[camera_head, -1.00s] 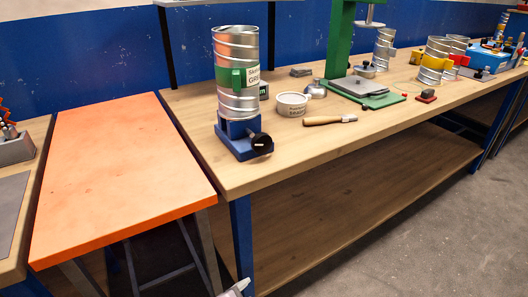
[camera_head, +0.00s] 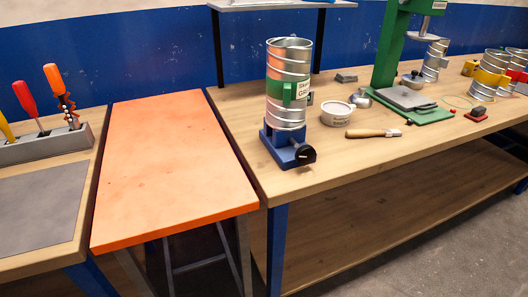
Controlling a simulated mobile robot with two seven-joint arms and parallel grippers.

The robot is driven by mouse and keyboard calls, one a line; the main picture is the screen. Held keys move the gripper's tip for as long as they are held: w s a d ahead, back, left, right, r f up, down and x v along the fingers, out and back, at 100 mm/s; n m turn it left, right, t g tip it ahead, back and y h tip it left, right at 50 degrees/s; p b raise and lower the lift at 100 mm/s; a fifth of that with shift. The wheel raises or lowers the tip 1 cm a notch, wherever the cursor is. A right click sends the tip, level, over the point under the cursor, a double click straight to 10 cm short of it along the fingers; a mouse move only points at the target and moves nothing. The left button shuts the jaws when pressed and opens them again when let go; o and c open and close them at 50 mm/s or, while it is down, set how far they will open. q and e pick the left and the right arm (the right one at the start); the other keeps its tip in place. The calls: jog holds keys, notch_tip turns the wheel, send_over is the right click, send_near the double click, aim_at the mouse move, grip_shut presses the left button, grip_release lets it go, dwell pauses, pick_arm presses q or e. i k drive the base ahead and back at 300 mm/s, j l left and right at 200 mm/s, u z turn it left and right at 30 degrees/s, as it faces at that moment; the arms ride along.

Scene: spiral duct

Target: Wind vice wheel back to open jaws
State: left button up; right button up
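A small blue vice (camera_head: 284,149) stands at the near left part of the long wooden bench. Its black wheel (camera_head: 304,155) faces the front right. A shiny spiral duct (camera_head: 289,65) with a green band (camera_head: 287,92) and a white label stands upright in the vice. The jaws are largely hidden by the duct, so I cannot tell their gap. Neither of my grippers shows in the head view.
An orange table (camera_head: 168,165) stands left of the wooden bench (camera_head: 330,172). A rack with several screwdrivers (camera_head: 44,143) is at far left. A white tub (camera_head: 336,113), a wooden-handled tool (camera_head: 373,133) and a green press (camera_head: 392,50) stand right of the vice.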

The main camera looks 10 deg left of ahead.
aim_at(305, 154)
jog(key=i+l+u, duration=0.1)
jog(key=u, duration=0.4)
jog(key=i+l+u, duration=0.1)
jog(key=l+u, duration=0.2)
jog(key=u, duration=0.2)
jog(key=l+u, duration=0.5)
jog(key=l, duration=0.25)
jog(key=l+u, duration=0.25)
jog(key=l, duration=1.8)
jog(key=k, duration=0.05)
